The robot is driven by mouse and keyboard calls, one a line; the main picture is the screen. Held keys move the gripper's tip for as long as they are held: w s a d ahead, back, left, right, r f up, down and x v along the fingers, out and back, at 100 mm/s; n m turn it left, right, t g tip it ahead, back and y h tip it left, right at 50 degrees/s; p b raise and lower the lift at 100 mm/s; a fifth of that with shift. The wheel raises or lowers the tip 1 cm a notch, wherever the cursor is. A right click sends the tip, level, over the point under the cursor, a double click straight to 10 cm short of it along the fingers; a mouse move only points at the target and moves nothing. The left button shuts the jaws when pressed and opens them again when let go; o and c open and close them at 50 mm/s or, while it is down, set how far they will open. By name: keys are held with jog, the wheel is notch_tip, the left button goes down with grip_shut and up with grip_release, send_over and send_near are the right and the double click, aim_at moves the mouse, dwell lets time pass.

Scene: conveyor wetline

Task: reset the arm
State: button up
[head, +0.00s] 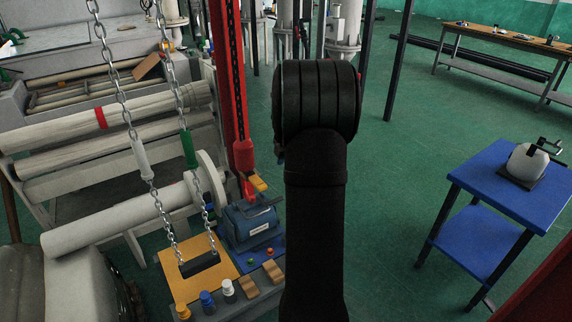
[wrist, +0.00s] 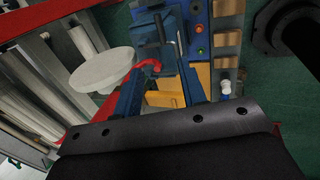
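My gripper (wrist: 162,88) shows in the wrist view as two blue fingers reaching out from a dark plate with holes. The fingers stand apart. A yellow-orange piece (wrist: 164,101) shows in the space between them, and I see no clear contact with either finger. In the head view my dark arm rises in the middle and the gripper is out of sight. A red hook (head: 246,172) with a small yellow part hangs above the blue motor-like unit (head: 251,221). The hook also shows in the wrist view (wrist: 149,65).
Two chains (head: 160,190) hang down to a yellow board (head: 188,266) at the left. Rollers (head: 110,150) and a pale disc (wrist: 103,70) stand beside it. A red post (head: 228,80) rises nearby. A blue table (head: 500,185) stands right; green floor between is clear.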

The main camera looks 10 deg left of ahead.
jog(key=shift+f, duration=0.1)
jog(key=x, duration=1.6)
jog(key=shift+w+a+f, duration=0.2)
jog(key=shift+w+a, duration=0.25)
